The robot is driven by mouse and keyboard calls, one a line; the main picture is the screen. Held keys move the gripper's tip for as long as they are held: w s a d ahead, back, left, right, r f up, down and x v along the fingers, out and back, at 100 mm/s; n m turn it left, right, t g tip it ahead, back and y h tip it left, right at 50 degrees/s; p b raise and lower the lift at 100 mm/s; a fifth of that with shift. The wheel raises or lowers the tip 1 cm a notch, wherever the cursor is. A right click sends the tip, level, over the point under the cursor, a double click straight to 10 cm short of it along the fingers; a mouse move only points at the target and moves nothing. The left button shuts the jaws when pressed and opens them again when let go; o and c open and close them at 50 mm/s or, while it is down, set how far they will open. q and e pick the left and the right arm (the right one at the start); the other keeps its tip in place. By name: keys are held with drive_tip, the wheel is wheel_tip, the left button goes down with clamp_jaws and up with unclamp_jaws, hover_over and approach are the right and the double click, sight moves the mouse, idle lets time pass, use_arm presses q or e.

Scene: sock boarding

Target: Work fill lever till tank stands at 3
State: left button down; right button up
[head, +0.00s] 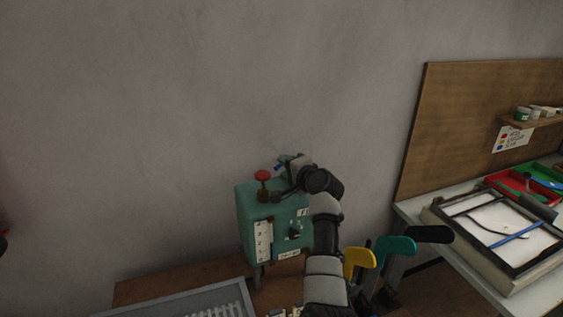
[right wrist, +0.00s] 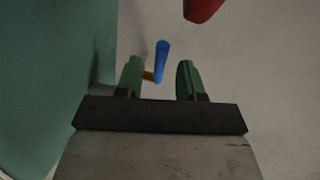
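A green machine box (head: 275,222) stands near the wall, with a red ball knob (head: 262,176) on its top. Its front has a white marked strip (head: 263,241) and a dark knob (head: 294,234); the marks are too small to read, so I cannot tell the tank level. My right gripper (head: 281,166) is beside the box's top, partly hidden by its own wrist. In the right wrist view its green fingers (right wrist: 160,80) are apart. A blue lever handle (right wrist: 162,55) shows beyond the gap between them, with a brass-coloured part below it. My left gripper is not seen.
Yellow, teal and black foot-shaped boards (head: 394,245) stand at the right of my right arm. A worktable (head: 530,295) with a framed tray (head: 445,222) is at the right. A grey tray (head: 243,290) lies in front of the box. A red object (right wrist: 203,8) shows in the right wrist view.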

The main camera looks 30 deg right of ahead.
drive_tip(key=shift+w+f, duration=0.15)
drive_tip(key=shift+w, duration=0.6)
drive_tip(key=shift+w+f, duration=0.1)
drive_tip(key=shift+w, duration=0.6)
drive_tip(key=shift+c, duration=0.5)
clamp_jaws()
